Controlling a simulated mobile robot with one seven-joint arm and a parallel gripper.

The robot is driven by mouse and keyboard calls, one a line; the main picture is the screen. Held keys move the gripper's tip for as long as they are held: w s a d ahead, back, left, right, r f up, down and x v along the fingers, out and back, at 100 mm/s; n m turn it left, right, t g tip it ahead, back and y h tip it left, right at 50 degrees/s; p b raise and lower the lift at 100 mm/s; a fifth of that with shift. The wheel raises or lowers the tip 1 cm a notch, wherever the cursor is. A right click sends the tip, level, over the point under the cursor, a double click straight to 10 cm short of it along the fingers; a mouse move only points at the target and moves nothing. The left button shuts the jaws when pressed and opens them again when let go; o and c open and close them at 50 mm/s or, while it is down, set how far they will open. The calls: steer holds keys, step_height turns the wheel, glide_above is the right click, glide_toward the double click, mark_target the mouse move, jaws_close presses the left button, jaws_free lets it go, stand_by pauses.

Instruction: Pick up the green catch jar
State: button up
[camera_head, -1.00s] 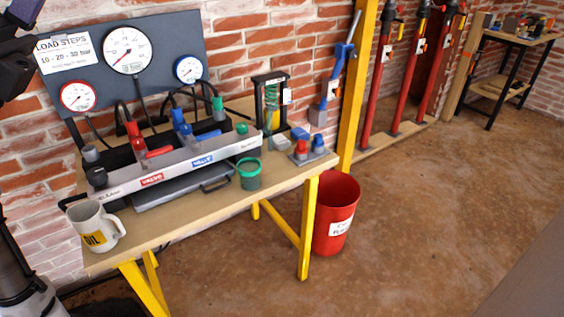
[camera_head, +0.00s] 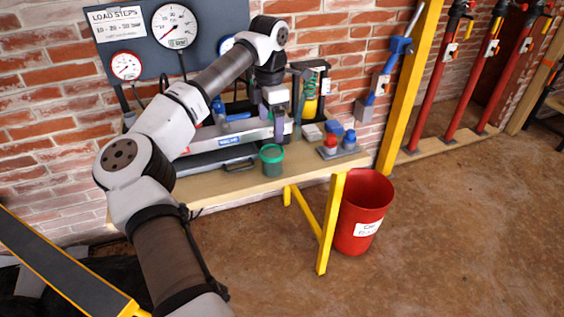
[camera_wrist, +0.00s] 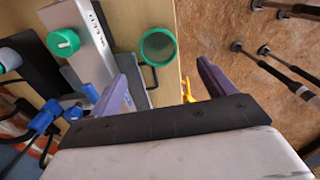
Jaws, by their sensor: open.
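The green catch jar (camera_head: 271,158) stands upright near the front edge of the workbench (camera_head: 230,184), right of the valve panel. In the wrist view I look down into the jar (camera_wrist: 158,47), a round green rim with an open top. It lies beyond my fingertips, in the gap between them. My gripper (camera_head: 279,122) points down over the bench, above and slightly behind the jar in the head view. In the wrist view the gripper (camera_wrist: 164,62) has its two purple fingers wide apart with nothing between them. No contact with the jar shows.
A metal valve panel (camera_head: 205,137) with coloured handles lies behind and left of the jar. A drawer handle (camera_head: 238,167) is close at its left. A red and blue push-button block (camera_head: 340,147) sits to the right. A red bucket (camera_head: 364,208) stands on the floor beside the bench.

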mark_target(272, 156)
step_height(272, 156, down, 12)
steer(key=shift+w+r+p, duration=0.15)
steer(key=shift+p, duration=0.65)
steer(key=c, duration=1.1)
